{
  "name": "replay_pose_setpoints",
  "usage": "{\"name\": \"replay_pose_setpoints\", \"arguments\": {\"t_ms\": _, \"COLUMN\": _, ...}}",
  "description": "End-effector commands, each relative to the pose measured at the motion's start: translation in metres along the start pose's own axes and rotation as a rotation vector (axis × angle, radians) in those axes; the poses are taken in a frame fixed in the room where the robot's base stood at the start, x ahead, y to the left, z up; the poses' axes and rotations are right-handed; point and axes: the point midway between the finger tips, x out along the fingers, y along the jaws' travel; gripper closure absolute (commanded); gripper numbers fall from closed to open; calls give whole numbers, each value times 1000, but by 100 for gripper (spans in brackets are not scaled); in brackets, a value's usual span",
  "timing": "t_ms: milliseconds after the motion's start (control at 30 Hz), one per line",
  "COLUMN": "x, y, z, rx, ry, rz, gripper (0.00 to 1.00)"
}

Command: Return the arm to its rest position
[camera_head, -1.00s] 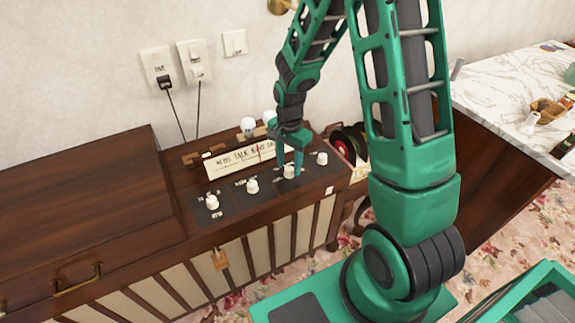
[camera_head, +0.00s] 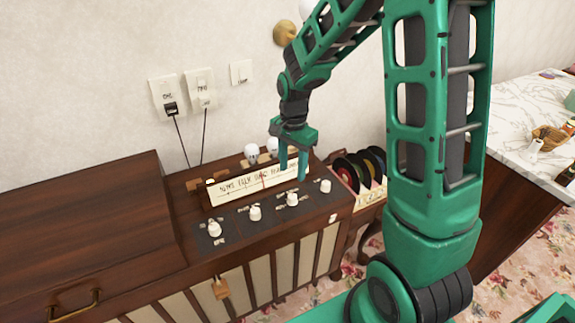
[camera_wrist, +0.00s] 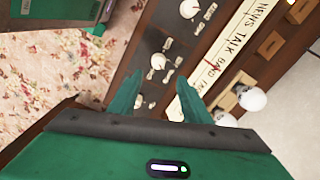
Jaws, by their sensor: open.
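My gripper (camera_head: 293,166) is open and empty, its teal fingers pointing down just above the dial strip of a wooden radio console (camera_head: 270,262). In the wrist view my gripper's fingers (camera_wrist: 160,98) stand apart with nothing between them, over the console's panel. White knobs line the panel, among them one knob (camera_head: 292,199) below the fingers and another at the right end (camera_head: 325,186). In the head view the fingers appear clear of the knobs. The cream dial strip (camera_head: 240,186) has lettering and a red needle; the fingers hide part of it.
White bulbs (camera_head: 251,153) stand behind the dial strip. A rack of records (camera_head: 362,172) is right of the console. A marble-topped table (camera_head: 520,105) with a basket (camera_head: 547,138) is at the right. Two cords hang from wall plates (camera_head: 168,98). Patterned carpet (camera_wrist: 70,60) shows beside the console.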

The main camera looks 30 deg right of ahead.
Motion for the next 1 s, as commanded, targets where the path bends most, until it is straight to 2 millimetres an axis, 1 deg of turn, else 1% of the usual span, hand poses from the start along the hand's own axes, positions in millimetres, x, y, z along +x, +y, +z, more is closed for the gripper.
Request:
{"name": "replay_pose_setpoints", "arguments": {"t_ms": 233, "x": -2, "y": 2, "z": -1, "rx": -4, "ry": 2, "rz": 0, "gripper": 56}}
{"name": "replay_pose_setpoints", "arguments": {"t_ms": 267, "x": -4, "y": 4, "z": -2, "rx": -8, "ry": 4, "rz": 0, "gripper": 56}}
{"name": "replay_pose_setpoints", "arguments": {"t_ms": 367, "x": -16, "y": 20, "z": -8, "rx": -37, "ry": 15, "rz": 3, "gripper": 56}}
{"name": "replay_pose_setpoints", "arguments": {"t_ms": 467, "x": -37, "y": 49, "z": -16, "rx": -92, "ry": 30, "rz": 10, "gripper": 56}}
{"name": "replay_pose_setpoints", "arguments": {"t_ms": 500, "x": -46, "y": 63, "z": -20, "rx": -119, "ry": 36, "rz": 14, "gripper": 56}}
{"name": "replay_pose_setpoints", "arguments": {"t_ms": 567, "x": -59, "y": 85, "z": -23, "rx": -160, "ry": 42, "rz": 21, "gripper": 56}}
{"name": "replay_pose_setpoints", "arguments": {"t_ms": 700, "x": -84, "y": 137, "z": -26, "rx": -255, "ry": 46, "rz": 32, "gripper": 56}}
{"name": "replay_pose_setpoints", "arguments": {"t_ms": 867, "x": -105, "y": 195, "z": -20, "rx": -363, "ry": 39, "rz": 35, "gripper": 56}}
{"name": "replay_pose_setpoints", "arguments": {"t_ms": 900, "x": -109, "y": 210, "z": -17, "rx": -391, "ry": 33, "rz": 34, "gripper": 56}}
{"name": "replay_pose_setpoints", "arguments": {"t_ms": 1000, "x": -116, "y": 242, "z": -8, "rx": -458, "ry": 22, "rz": 27, "gripper": 56}}
